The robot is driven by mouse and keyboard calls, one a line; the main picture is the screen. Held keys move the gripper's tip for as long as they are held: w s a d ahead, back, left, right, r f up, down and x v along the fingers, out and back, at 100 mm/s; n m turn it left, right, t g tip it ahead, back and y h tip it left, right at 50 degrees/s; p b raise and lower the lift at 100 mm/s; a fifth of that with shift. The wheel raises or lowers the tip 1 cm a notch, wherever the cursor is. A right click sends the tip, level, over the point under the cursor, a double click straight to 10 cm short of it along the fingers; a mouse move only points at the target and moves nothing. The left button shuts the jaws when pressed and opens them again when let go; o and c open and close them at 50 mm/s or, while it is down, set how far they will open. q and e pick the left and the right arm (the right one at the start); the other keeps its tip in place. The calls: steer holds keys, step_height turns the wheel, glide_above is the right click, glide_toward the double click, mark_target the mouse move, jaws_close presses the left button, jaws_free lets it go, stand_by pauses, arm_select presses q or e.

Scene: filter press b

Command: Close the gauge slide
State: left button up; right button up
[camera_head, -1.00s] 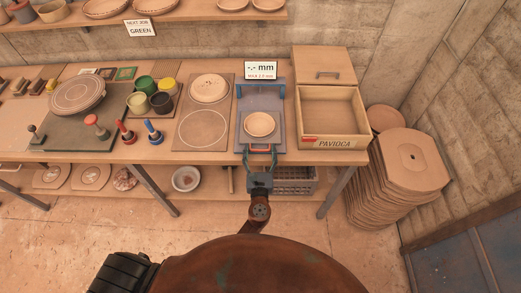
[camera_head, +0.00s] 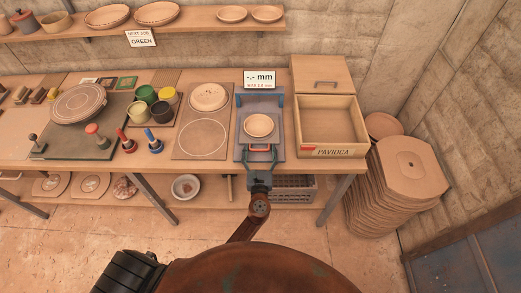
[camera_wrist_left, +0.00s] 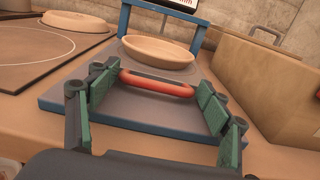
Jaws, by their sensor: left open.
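The gauge is a blue-grey plate with a blue frame (camera_head: 239,100) at its back and a display sign (camera_head: 259,79) reading "-.- mm". The red slide handle (camera_wrist_left: 157,85) shows clearly in the left wrist view. My left gripper (camera_wrist_left: 158,95) is open, its green-padded fingers on either side of the handle with gaps. In the head view my left gripper (camera_head: 261,156) is at the table's front edge. My right gripper is not in view.
Right of the gauge stands an open wooden box (camera_head: 329,110) labelled PAVIOCA. Left are a board with a drawn circle (camera_head: 202,139), coloured cups (camera_head: 147,94) and stamps. Stacked boards (camera_head: 405,175) stand right of the table. A grey crate (camera_head: 296,187) is below.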

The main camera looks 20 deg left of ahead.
mark_target(243, 144)
arm_select(q)
steer(key=v, duration=1.2)
steer(key=shift+c, duration=0.5)
